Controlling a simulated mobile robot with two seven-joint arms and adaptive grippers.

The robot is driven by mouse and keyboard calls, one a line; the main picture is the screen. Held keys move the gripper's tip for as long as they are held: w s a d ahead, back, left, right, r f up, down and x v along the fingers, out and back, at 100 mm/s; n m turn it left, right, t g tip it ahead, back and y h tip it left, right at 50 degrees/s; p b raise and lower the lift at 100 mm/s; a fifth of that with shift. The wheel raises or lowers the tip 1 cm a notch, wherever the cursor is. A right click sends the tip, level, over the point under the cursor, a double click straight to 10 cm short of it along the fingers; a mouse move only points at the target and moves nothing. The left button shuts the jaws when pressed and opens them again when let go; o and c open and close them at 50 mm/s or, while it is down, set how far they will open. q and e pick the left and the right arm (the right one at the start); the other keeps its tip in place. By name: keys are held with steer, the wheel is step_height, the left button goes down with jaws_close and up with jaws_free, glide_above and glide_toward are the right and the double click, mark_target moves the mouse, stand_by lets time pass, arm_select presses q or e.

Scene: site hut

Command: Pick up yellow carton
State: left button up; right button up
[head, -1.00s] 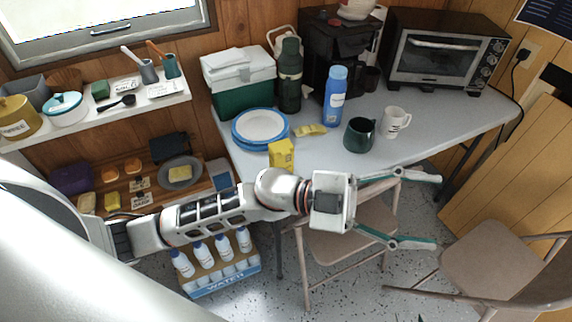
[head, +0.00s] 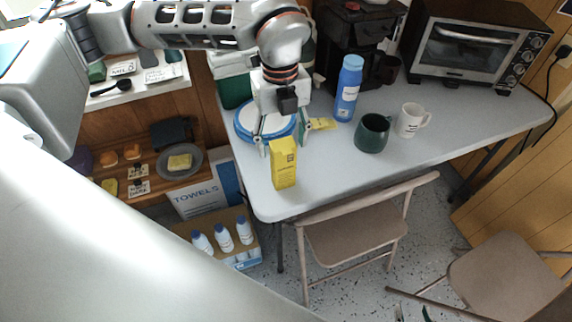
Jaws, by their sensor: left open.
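The yellow carton (head: 283,165) stands upright near the front left edge of the table (head: 340,180). My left gripper (head: 282,147) comes down from above, open and empty. Its fingertips are just behind the carton's top, one on the left and one on the right in the picture. I cannot tell whether they touch it. Only small tips that look like my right gripper (head: 412,313) show at the bottom edge, low over the floor; the rest is cut off.
Blue-rimmed plates (head: 243,121) and a yellow packet (head: 322,124) lie behind the carton. A blue bottle (head: 347,90), dark green mug (head: 372,134) and white mug (head: 410,120) stand to the right. A folding chair (head: 350,238) stands in front. The table's front middle is clear.

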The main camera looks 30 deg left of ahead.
mark_target(283, 159)
arm_select(q)
steer(key=shift+w+a+f, duration=0.1)
steer(key=shift+w+a, duration=0.05)
steer(key=shift+a, duration=0.15)
steer(key=shift+f, duration=0.4)
steer(key=f, duration=0.6)
steer(key=shift+w+d+f, duration=0.2)
steer(key=shift+f, duration=0.1)
steer(key=shift+c, duration=0.3)
steer(key=c, duration=1.3)
steer(key=shift+r, duration=0.1)
steer(key=shift+c, duration=0.2)
